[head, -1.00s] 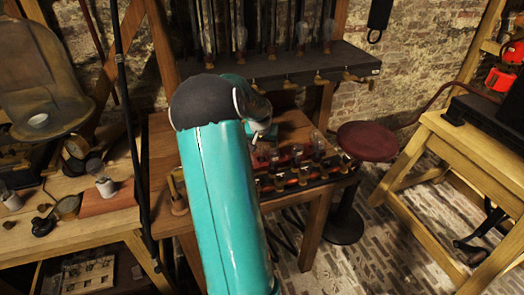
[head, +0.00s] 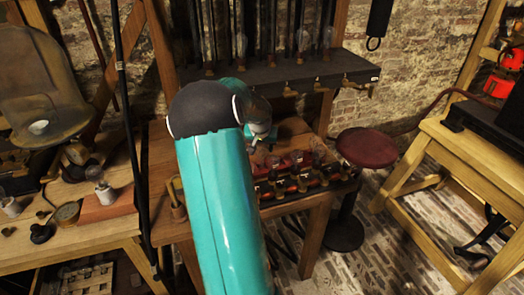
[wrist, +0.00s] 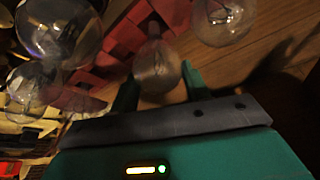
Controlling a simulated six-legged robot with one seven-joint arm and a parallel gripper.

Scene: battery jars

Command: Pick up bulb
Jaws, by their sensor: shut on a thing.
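In the wrist view, a clear glass bulb (wrist: 157,66) sits between the two green fingers of my gripper (wrist: 159,84), which is shut on it. The held bulb cannot be made out there.
Other clear bulbs stand close by in the wrist view, one at upper left (wrist: 60,28) and one at upper right (wrist: 223,18). A red rack (wrist: 120,40) runs between them. A dark shelf (head: 345,68) with bulbs hangs above the table; a red stool (head: 366,147) stands right.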

